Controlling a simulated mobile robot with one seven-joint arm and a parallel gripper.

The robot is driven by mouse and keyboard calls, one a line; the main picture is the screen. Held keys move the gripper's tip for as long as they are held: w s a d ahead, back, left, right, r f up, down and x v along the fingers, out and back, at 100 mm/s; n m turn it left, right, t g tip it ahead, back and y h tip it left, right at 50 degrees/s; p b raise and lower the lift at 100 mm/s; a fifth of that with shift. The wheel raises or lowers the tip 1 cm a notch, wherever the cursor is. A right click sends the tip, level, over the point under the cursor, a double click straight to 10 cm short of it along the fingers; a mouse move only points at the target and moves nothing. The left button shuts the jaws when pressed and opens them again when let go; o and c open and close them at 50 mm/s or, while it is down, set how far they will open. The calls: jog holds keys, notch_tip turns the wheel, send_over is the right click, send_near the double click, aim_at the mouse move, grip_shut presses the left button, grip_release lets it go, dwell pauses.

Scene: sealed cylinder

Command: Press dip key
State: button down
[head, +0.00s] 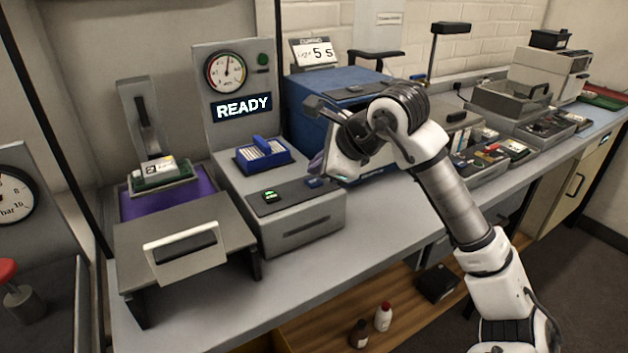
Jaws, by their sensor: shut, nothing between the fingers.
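A grey machine (300,217) stands on the bench with two keys on its sloped front. One key (271,196) is dark with a lit green face; the other, a small blue key (314,182), is to its right. I cannot read a label that tells which is the dip key. My gripper (317,166) is shut and empty, tilted down just above and behind the blue key. Its tips are small and partly hidden by my wrist, so I cannot tell whether they touch it. The display (243,107) reads READY.
A blue rack (263,153) sits on the machine, below a round gauge (226,72). A blue box (310,105) stands behind my gripper. Trays of parts (482,165) fill the right of the bench.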

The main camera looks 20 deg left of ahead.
jog(key=shift+f, duration=0.2)
jog(key=shift+f+b, duration=0.25)
jog(key=shift+b, duration=0.35)
